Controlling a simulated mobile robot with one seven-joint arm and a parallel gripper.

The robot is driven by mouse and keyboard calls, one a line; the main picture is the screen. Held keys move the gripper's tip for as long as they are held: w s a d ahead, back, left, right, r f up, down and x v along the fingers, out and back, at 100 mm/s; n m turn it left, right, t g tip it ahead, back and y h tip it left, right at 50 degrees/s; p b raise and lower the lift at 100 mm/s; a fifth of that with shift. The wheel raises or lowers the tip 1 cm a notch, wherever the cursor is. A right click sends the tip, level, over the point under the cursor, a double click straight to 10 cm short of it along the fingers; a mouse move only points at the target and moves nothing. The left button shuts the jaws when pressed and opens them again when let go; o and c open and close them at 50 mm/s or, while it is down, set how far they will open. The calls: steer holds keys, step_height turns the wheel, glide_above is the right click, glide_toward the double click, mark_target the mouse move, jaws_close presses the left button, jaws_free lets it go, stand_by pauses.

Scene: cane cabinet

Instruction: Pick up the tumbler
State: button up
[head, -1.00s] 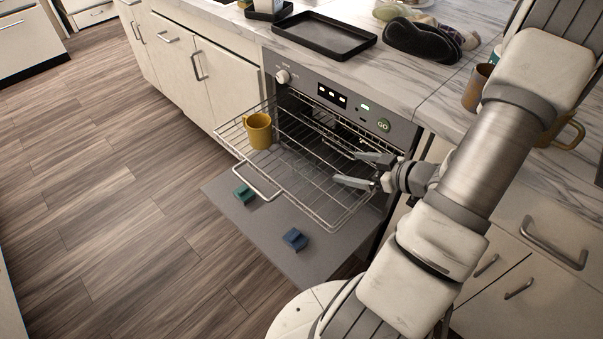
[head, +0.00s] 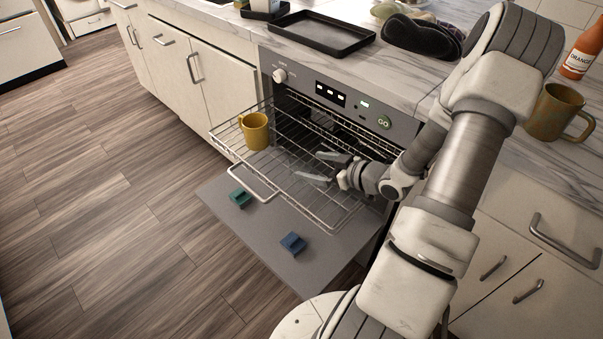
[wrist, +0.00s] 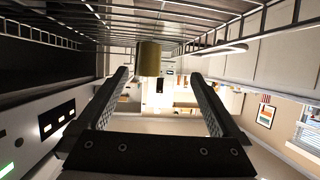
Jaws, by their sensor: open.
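A yellow cup (head: 256,133) with a small handle stands upright on the pulled-out oven rack (head: 318,213), near its left end; it is the likely tumbler. It also shows in the wrist view (wrist: 150,58), upside down, ahead of and between the fingertips. My gripper (head: 312,166) is open and empty over the right part of the rack, to the right of the cup and apart from it. Its fingers point left toward the cup. In the wrist view both fingers of the gripper (wrist: 160,76) are spread apart.
The oven door (head: 225,208) hangs open below the rack, with a green block (head: 240,198) and a blue block (head: 293,243) on it. A black tray (head: 320,36) lies on the counter above. A brown mug (head: 555,112) and orange bottle (head: 582,52) stand at right.

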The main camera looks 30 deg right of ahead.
mark_target(293, 161)
steer(key=b+x, duration=0.1)
steer(key=x, duration=0.3)
steer(key=shift+s+f, duration=0.1)
steer(key=shift+f, duration=0.05)
steer(key=shift+w+a+f+b, duration=0.15)
steer(key=shift+w+b, duration=0.15)
steer(key=shift+w, duration=0.25)
steer(key=c, duration=1.4)
